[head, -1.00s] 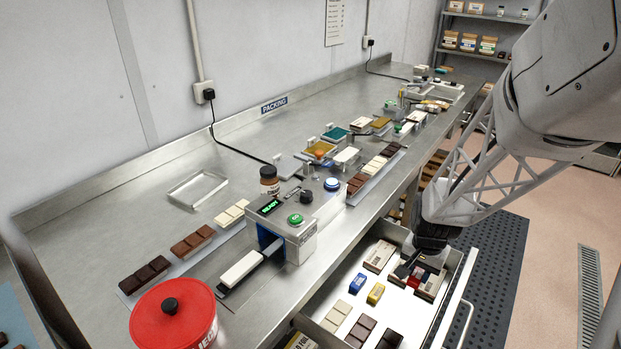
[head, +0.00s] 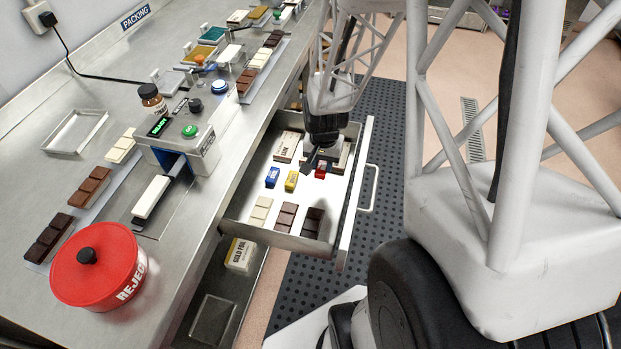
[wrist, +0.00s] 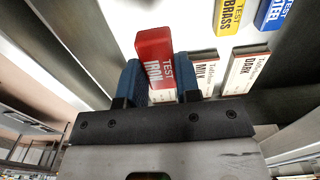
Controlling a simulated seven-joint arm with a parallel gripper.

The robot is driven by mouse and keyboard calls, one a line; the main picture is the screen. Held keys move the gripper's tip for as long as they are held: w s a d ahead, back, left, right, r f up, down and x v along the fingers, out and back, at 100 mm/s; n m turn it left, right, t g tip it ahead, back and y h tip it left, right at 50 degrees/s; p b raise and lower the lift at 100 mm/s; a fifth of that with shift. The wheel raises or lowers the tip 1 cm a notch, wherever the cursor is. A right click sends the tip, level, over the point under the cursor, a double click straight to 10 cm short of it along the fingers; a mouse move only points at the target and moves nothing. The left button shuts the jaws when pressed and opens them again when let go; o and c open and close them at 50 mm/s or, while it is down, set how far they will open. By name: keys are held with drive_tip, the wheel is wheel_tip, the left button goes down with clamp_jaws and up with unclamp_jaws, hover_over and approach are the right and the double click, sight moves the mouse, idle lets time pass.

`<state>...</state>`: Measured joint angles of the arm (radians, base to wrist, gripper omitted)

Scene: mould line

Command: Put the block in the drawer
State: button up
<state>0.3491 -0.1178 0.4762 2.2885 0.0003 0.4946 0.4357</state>
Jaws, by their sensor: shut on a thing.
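The red block (head: 321,169), marked TEST IRON in the wrist view (wrist: 155,52), is between the blue-padded fingers of my gripper (head: 316,162). My gripper is shut on it, and its tips also show in the wrist view (wrist: 160,82). The block is within the open drawer (head: 352,205), toward its far end. I cannot tell whether it touches the drawer floor. A blue block (head: 272,177) and a yellow block (head: 291,181) lie in the same drawer, left of my gripper. The wrist view labels them TEST STEEL (wrist: 274,10) and TEST BRASS (wrist: 229,14).
Cartons (head: 286,147) stand at the drawer's far end beside my gripper. Chocolate bars (head: 286,216) lie in its near part. The steel bench (head: 120,110) is on the left, with a red REJECT tub (head: 95,268) and a machine (head: 195,145) showing READY.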

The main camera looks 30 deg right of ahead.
sight(322, 165)
drive_tip(key=shift+f, duration=1.8)
drive_tip(key=shift+f, duration=0.1)
drive_tip(key=shift+f, duration=1.95)
drive_tip(key=shift+f, duration=0.2)
drive_tip(key=o, duration=0.9)
drive_tip(key=shift+r, duration=0.2)
drive_tip(key=shift+r, duration=6)
